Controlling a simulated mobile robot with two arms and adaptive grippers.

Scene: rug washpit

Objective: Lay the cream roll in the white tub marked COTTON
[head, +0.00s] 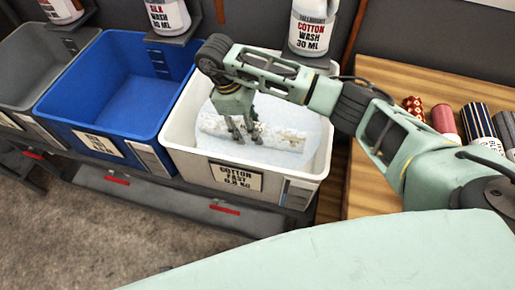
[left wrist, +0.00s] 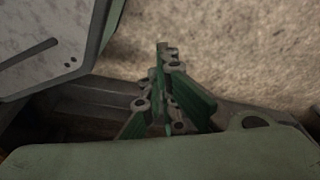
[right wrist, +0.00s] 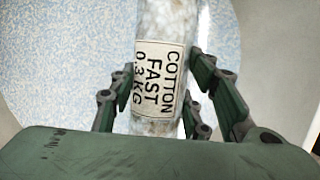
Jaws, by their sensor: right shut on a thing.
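The cream roll (head: 270,137) lies level inside the white tub (head: 180,137), over a round pale-blue speckled surface. The tub's front label (head: 236,176) reads COTTON FAST. My right gripper (head: 243,138) reaches down into the tub and is shut on the roll near its middle. In the right wrist view the roll (right wrist: 165,25) runs between the two fingers, and its label (right wrist: 157,80) reads COTTON FAST 0.3 KG. Whether the roll touches the surface below is hard to tell. My left gripper (left wrist: 166,60) shows only in the left wrist view, shut and empty over a blurred floor.
A blue tub (head: 120,95) and a grey tub (head: 30,70) stand left of the white tub. A cotton wash bottle (head: 312,28) stands behind it. Several coloured rolls, one of them pink (head: 446,120), lie on the wooden surface (head: 385,80) at the right.

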